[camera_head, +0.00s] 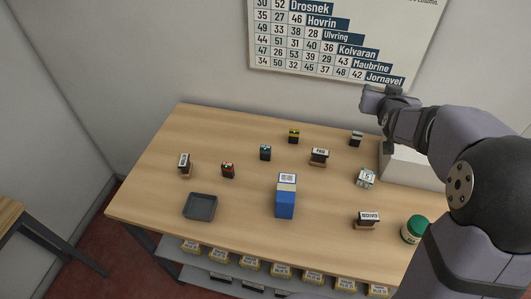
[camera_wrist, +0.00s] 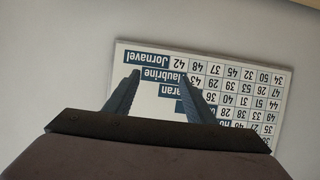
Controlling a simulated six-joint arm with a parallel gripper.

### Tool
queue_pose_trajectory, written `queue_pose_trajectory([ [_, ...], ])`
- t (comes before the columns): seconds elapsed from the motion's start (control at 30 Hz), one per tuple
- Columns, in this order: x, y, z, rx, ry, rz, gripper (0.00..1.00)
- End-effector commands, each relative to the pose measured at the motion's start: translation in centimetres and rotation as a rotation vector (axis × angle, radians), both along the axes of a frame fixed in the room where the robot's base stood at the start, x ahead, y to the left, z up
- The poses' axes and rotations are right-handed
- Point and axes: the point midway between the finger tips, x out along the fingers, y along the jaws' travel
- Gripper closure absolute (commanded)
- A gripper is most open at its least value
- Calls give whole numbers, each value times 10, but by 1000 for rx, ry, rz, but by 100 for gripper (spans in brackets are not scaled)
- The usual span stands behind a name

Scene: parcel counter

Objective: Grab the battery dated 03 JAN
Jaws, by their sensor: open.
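Several small dark blocks that look like batteries stand on the wooden table in the head view. One has a red top (camera_head: 228,170), one a blue-green top (camera_head: 265,153), one a yellow-green top (camera_head: 294,137) and one a pale grey top (camera_head: 356,139). No date on them is legible, so I cannot tell which is 03 JAN. My gripper (camera_head: 370,99) is raised above the table's back right, in front of the wall. In the wrist view its two fingers (camera_wrist: 160,77) are apart with nothing between them; no battery shows there.
A grey tray (camera_head: 201,217) lies front left. A blue box (camera_head: 285,203) stands mid-table. Labelled blocks on wooden bases (camera_head: 319,157) (camera_head: 367,220), a pale cube (camera_head: 365,178), a green-lidded jar (camera_head: 414,229) and a white box (camera_head: 405,172) occupy the right. A wall chart (camera_head: 335,45) hangs behind.

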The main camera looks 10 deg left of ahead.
Motion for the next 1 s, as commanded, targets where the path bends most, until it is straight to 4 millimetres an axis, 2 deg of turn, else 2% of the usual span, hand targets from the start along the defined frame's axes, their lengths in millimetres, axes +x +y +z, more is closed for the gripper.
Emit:
queue_pose_trajectory([
  [0.03,-2,11,3,-25,13,34,50],
  [0.1,-9,43,-19,-124,64,148,50],
  [0.2,-22,79,-40,-267,121,295,50],
  [0.37,-53,131,-80,-557,205,555,50],
  [0.5,-87,168,-117,-923,264,814,50],
  [0.63,-113,188,-137,-1352,281,1024,50],
  [0.77,-124,201,-134,-1810,254,1139,50],
  [0.9,-127,223,-107,-2285,186,1125,50],
  [1.0,-130,241,-79,-2550,132,1043,50],
])
